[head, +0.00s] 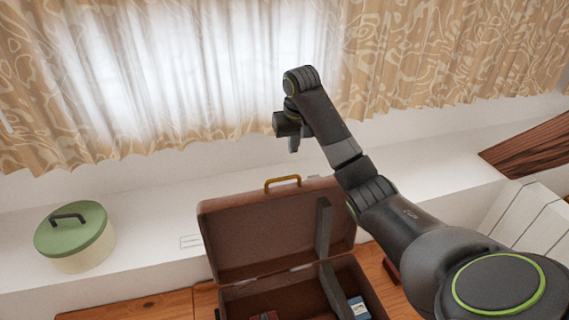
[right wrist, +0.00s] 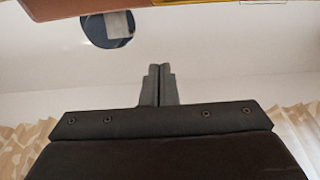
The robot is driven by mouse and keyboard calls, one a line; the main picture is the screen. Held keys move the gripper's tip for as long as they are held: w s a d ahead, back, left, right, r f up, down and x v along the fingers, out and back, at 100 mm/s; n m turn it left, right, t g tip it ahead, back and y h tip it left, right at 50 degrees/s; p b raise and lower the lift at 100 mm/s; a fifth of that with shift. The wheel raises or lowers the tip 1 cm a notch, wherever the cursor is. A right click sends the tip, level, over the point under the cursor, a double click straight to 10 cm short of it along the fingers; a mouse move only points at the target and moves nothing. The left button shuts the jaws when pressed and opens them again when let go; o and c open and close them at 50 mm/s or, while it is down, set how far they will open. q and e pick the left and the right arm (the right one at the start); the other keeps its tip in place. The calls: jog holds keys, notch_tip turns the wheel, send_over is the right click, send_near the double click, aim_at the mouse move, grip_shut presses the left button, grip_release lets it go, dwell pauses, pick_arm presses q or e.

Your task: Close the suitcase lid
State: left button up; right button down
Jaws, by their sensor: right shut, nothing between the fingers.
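The brown suitcase stands open in the head view, its lid (head: 255,235) raised and leaning back toward the white ledge. A yellow-brown handle (head: 283,181) sits on the lid's top edge. The suitcase base (head: 245,303) is open at the bottom of the view. My right gripper (head: 293,146) is above and behind the lid's top edge, shut and empty, apart from the lid as far as I can tell. In the right wrist view its fingers (right wrist: 158,85) are together, and an edge of the lid (right wrist: 55,8) shows at the top. My left gripper is not in view.
A green-lidded pot (head: 75,232) stands on the white ledge (head: 150,222) at left. Small items, including a blue one (head: 358,307), lie in the suitcase. Patterned curtains (head: 420,60) hang behind. A dark slatted wooden object (head: 530,147) is at right.

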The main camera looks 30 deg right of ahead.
aim_at(296, 175)
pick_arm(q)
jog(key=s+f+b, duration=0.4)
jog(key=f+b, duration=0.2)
pick_arm(e)
jog(key=f+p, duration=0.2)
jog(key=f, duration=0.1)
jog(key=s+f+p, duration=0.1)
jog(key=f+p, duration=0.1)
jog(key=s+f+p, duration=0.1)
jog(key=f+p, duration=0.1)
jog(key=f, duration=0.1)
jog(key=shift+s+a+f, duration=0.2)
jog(key=shift+s+f, duration=0.05)
jog(key=shift+f, duration=0.1)
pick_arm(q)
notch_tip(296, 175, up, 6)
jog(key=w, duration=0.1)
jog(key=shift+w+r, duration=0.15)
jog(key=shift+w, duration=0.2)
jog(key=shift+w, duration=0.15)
